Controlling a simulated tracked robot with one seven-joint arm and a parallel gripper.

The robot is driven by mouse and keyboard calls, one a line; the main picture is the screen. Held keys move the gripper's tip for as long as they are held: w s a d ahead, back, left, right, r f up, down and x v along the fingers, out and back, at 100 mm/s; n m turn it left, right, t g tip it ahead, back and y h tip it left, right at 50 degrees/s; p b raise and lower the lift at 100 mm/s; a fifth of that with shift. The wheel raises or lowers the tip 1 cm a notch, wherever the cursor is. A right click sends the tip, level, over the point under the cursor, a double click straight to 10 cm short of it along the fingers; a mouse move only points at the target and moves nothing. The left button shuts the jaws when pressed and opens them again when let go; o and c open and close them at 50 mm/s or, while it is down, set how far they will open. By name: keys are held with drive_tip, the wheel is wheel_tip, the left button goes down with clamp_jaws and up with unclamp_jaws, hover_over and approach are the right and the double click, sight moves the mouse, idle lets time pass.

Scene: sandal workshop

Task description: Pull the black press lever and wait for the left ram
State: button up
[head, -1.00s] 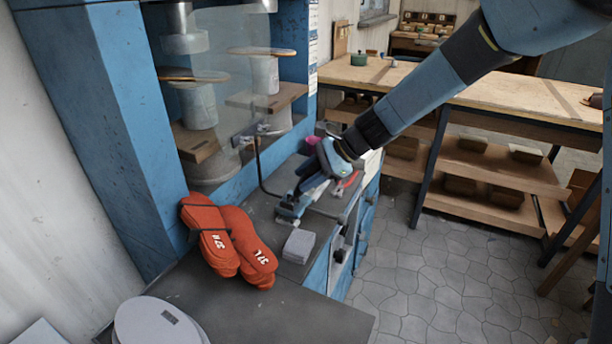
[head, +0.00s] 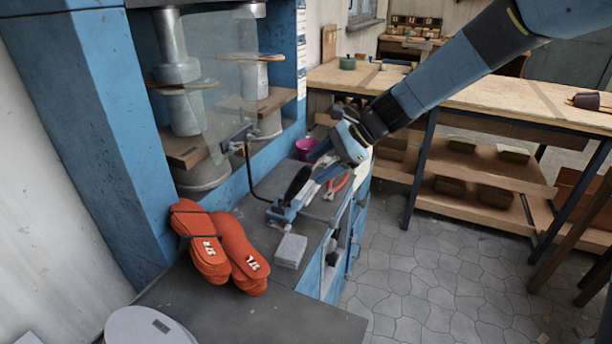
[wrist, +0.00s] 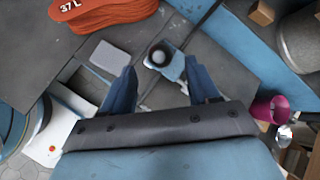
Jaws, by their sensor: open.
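The black press lever (head: 298,184) stands tilted on a blue-grey base at the front of the blue press. In the wrist view its round black knob (wrist: 160,54) shows from above, just ahead of and between my fingertips. My gripper (head: 319,163) is open beside the lever; in the wrist view its two blue fingers (wrist: 160,75) are apart and empty. The left ram (head: 177,68) is low, its pad just above or on the thin tan piece (head: 184,87) over a grey form. I cannot tell if they touch. The right ram (head: 247,28) is higher, above another tan piece.
Orange soles marked 37 (head: 218,247) lie tied on the dark bench, beside a grey block (head: 290,251). A transparent panel (head: 215,85) stands before the rams. A magenta cup (head: 305,148) and red-handled pliers (head: 338,186) lie near my gripper. A wooden bench (head: 475,105) stands right.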

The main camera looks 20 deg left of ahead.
sight(290, 187)
drive_tip(key=v, duration=0.6)
drive_tip(key=shift+d+r, duration=0.15)
drive_tip(key=x, duration=1.3)
drive_tip(key=shift+a, duration=0.25)
